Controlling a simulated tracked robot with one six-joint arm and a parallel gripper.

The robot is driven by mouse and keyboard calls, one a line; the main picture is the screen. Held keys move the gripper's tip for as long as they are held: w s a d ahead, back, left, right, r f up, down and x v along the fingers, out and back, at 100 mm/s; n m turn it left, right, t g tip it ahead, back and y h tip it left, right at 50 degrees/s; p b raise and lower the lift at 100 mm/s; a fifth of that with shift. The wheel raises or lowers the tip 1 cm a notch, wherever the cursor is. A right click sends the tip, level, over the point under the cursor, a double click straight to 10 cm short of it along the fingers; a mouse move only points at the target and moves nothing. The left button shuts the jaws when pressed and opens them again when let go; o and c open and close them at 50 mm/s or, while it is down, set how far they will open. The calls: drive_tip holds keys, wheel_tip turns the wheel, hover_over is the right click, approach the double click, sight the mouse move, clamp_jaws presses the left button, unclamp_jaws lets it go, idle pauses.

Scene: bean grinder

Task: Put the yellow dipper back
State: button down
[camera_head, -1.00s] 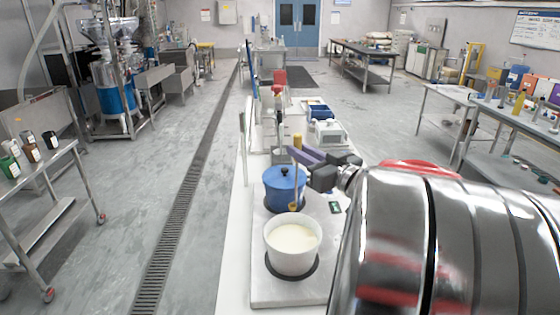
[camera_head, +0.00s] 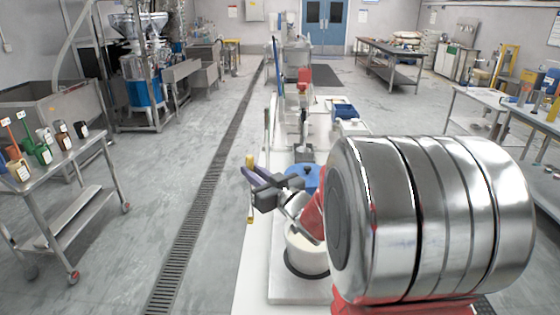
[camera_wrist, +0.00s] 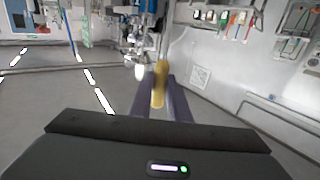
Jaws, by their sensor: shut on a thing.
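The yellow dipper (camera_head: 250,200) is held upright between the purple fingers of my gripper (camera_head: 250,175). In the wrist view the dipper (camera_wrist: 160,82) stands between the two fingertips (camera_wrist: 160,92), which are shut on it. My gripper is to the left of the white pot (camera_head: 308,258) and out over the floor beside the bench's left edge. A blue lidded pot (camera_head: 310,172) stands behind the white pot, partly hidden by my arm. The white pot's contents are mostly hidden.
Open floor with a drain grate (camera_head: 205,190) lies between cart and bench (camera_head: 258,240).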

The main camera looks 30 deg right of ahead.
drive_tip(key=w+a+f+h, duration=0.1)
drive_tip(key=w+a+f, duration=0.1)
drive_tip(key=a+f, duration=1.3)
drive_tip(key=a, duration=0.2)
drive_tip(key=shift+w+a+f+m, duration=0.3)
drive_tip(key=shift+w+a+f, duration=0.05)
drive_tip(key=shift+w+a, duration=0.05)
